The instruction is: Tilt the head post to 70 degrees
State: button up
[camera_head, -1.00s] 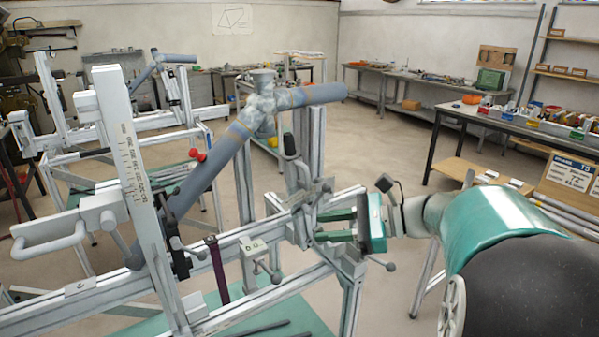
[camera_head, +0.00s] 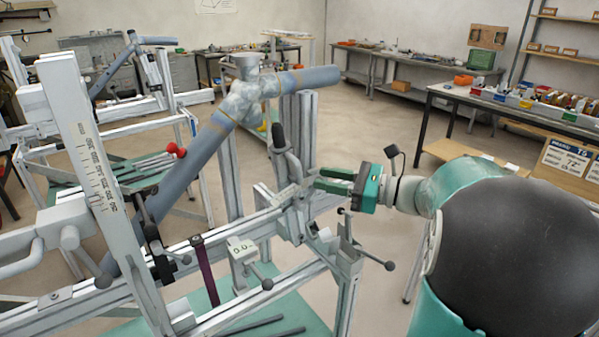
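A grey lever with a black grip (camera_head: 279,138) stands up from a clamp bracket (camera_head: 292,213) on the jig's long rail, in front of a pair of upright aluminium posts (camera_head: 297,125). I cannot tell for sure which post is the head post. My gripper (camera_head: 316,181) has green fingers and points left, just right of the lever's lower part. Its fingers are apart, with nothing seen between them; contact with the lever cannot be told. A pale post with a printed scale (camera_head: 95,170) leans at the left.
A blue-grey tube frame (camera_head: 190,165) slopes up to a lug, with a short tube running right. Ball-ended handles (camera_head: 378,260) and a small clamp block (camera_head: 242,250) sit along the rail (camera_head: 215,240). Another jig stands behind at left.

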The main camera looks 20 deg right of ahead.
aim_at(299, 179)
jog(key=x, duration=0.7)
jog(key=shift+c, duration=0.2)
grip_shut()
